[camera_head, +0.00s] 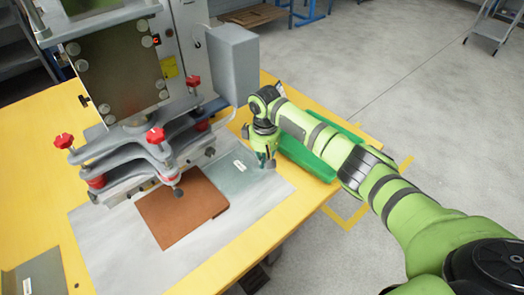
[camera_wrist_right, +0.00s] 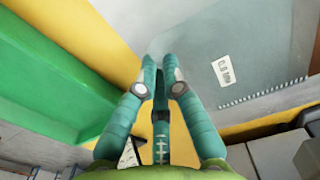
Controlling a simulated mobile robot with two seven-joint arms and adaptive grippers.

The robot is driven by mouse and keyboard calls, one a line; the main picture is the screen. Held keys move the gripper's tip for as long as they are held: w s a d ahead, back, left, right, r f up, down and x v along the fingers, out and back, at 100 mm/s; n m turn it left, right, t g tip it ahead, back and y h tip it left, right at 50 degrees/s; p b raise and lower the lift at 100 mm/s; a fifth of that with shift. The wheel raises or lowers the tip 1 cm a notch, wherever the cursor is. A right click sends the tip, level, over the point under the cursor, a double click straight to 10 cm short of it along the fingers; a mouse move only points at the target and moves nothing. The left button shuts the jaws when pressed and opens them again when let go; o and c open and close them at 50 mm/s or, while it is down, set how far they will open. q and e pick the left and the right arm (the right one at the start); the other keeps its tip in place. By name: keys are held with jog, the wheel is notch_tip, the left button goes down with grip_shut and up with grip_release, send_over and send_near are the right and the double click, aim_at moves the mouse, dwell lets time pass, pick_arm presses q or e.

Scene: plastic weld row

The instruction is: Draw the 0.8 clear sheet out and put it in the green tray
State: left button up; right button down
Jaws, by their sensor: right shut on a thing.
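The clear sheet (camera_head: 237,176) is a grey-green see-through sheet with a small white label, lying at the right of the brown sheet in the head view. In the right wrist view the sheet (camera_wrist_right: 205,75) fills the upper right; its label seems to read 0.8 mm. The green tray (camera_head: 322,142) is just right of the gripper, partly hidden behind my right arm. Its green wall (camera_wrist_right: 50,75) shows in the wrist view. My left gripper is not in view.
A brown sheet (camera_head: 180,212) lies on the pale mat (camera_head: 115,255) beside the clear sheet. A press with red knobs (camera_head: 155,135) stands behind it, and a grey box (camera_head: 233,62) hangs at its right. Another grey sheet (camera_head: 38,274) lies at the lower left of the yellow table (camera_head: 30,190).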

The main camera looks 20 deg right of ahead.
jog(key=s+d+p, duration=0.1)
jog(key=s+p, duration=0.1)
jog(key=s, duration=0.1)
jog(key=s+d+p, duration=0.1)
jog(key=s+p, duration=0.1)
jog(key=s, duration=0.1)
jog(key=s+d+p, duration=0.1)
jog(key=s+p, duration=0.2)
jog(key=shift+s+d+r, duration=0.15)
jog(key=shift+s, duration=0.1)
jog(key=shift+s+d, duration=0.1)
jog(key=shift+s, duration=0.15)
